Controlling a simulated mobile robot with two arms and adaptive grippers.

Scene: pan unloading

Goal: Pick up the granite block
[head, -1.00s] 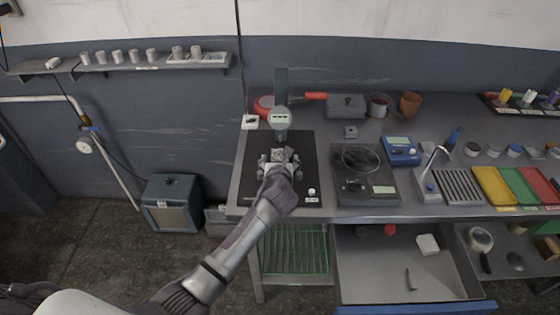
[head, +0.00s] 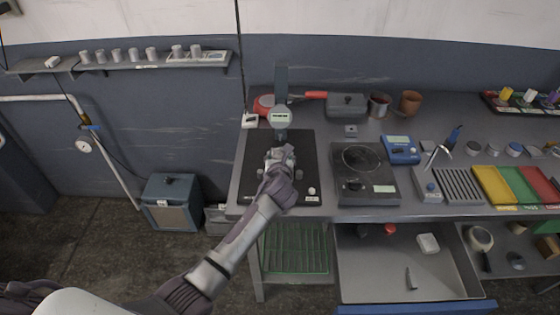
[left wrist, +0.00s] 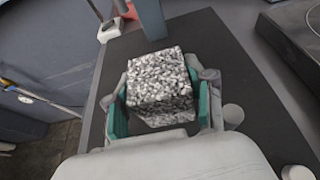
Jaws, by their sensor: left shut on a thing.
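The granite block (left wrist: 160,85) is a speckled black, white and grey cube in the left wrist view. My left gripper (left wrist: 160,105) is shut on it, with a teal-lined finger on each of two opposite sides. In the head view the left gripper (head: 279,157) is over the black plate (head: 254,160), in front of the dial gauge stand (head: 281,117). The block is mostly hidden there by the gripper. The right gripper is not in view.
A hot plate (head: 364,190) stands right of the black plate. Small grey cylinders (left wrist: 233,115) stand on the plate beside the gripper. A drawer (head: 385,285) is open below the bench.

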